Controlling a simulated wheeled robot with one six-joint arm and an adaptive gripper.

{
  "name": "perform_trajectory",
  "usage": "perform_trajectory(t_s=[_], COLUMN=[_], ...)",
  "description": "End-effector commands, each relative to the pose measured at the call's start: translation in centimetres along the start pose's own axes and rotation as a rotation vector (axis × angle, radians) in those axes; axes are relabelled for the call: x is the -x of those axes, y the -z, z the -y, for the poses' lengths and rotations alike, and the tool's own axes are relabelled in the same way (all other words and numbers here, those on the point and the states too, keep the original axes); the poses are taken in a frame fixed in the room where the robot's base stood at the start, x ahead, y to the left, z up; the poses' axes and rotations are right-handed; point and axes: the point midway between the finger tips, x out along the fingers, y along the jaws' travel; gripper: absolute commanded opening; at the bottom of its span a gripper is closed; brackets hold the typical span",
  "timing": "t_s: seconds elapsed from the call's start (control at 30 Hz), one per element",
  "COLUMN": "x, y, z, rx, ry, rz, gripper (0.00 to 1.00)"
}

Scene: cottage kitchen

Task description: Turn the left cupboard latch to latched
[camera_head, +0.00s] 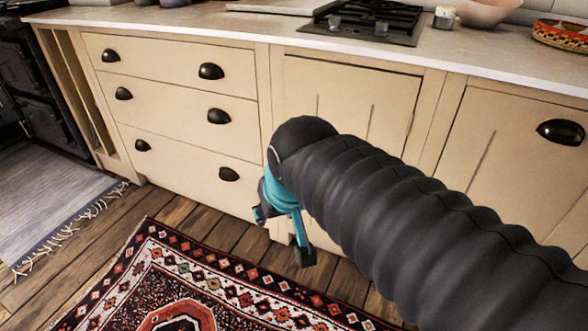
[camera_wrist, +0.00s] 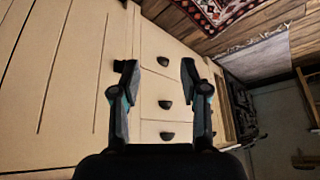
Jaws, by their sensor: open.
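The left cupboard door (camera_head: 345,105) is a cream panel right of the drawers, and my arm covers its lower part. I cannot clearly make out the latch in either view. A small dark shape (camera_wrist: 118,66) shows beside the left fingertip in the wrist view; I cannot tell whether it is the latch or part of my finger. My gripper (camera_head: 283,235) is open and empty in front of the cabinet; in the wrist view its fingers (camera_wrist: 160,70) stand apart, facing the cabinet front.
Drawers (camera_head: 180,110) with dark cup pulls stand left of the door. Another door (camera_head: 515,160) with a cup pull (camera_head: 560,132) is at the right. The worktop (camera_head: 250,40) overhangs them, with a hob (camera_head: 370,20).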

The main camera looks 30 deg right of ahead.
Motion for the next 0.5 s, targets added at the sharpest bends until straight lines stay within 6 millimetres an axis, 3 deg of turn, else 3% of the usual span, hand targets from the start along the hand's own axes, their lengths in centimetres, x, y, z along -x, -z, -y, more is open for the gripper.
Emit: perform_trajectory(t_s=[0.27,0.5], x=[-5.8,-12.6], y=[8.7,15.4], z=[-3.0,-7.0], rx=[-0.257,-0.483], ry=[-0.063,-0.115], rz=[0.015,0.014], gripper=[0.45,0.45])
